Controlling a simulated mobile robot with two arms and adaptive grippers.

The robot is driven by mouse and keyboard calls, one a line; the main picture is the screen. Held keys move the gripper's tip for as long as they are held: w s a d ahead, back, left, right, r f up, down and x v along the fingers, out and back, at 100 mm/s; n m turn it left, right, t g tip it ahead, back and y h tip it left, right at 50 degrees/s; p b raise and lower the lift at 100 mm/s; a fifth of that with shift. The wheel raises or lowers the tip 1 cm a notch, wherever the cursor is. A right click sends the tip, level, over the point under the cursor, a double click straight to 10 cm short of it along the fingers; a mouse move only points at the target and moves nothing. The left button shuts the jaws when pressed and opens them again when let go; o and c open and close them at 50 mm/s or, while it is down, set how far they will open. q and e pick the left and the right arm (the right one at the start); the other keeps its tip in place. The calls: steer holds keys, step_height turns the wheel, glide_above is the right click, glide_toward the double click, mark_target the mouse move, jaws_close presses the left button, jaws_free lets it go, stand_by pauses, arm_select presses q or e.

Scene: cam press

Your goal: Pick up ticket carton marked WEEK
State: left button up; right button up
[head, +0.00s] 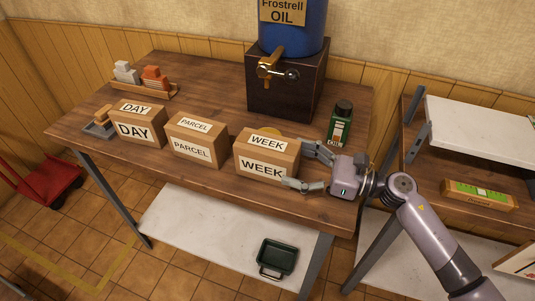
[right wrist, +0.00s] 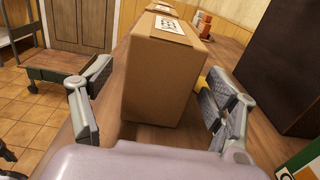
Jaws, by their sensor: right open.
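The WEEK carton (head: 267,154) is a brown box with white labels on its top and front. It stands upright at the right of a row of three cartons on the wooden table. My right gripper (head: 311,169) is open at the carton's right end, with one finger toward the back side and one toward the front. In the right wrist view the carton (right wrist: 163,82) stands between the two spread fingers (right wrist: 155,112), with visible gaps beside it. My left gripper is not in view.
The PARCEL carton (head: 193,140) and DAY carton (head: 137,124) stand to the left. A dark stand (head: 287,82) with a blue oil drum (head: 292,28) is behind. A green bottle (head: 340,125) stands behind my right gripper. The table's front edge is close.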

mark_target(273, 156)
steer(key=p+x, duration=0.1)
steer(key=x, duration=0.3)
steer(key=shift+w+a+r, duration=0.1)
steer(key=shift+w+a, duration=0.05)
steer(key=shift+a, duration=0.2)
steer(key=shift+w+a, duration=0.15)
steer(key=shift+a, duration=0.35)
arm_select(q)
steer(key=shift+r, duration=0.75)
arm_select(e)
steer(key=shift+c, duration=0.5)
steer(key=c, duration=1.7)
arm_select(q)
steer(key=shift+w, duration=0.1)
arm_select(e)
steer(key=shift+c, duration=0.2)
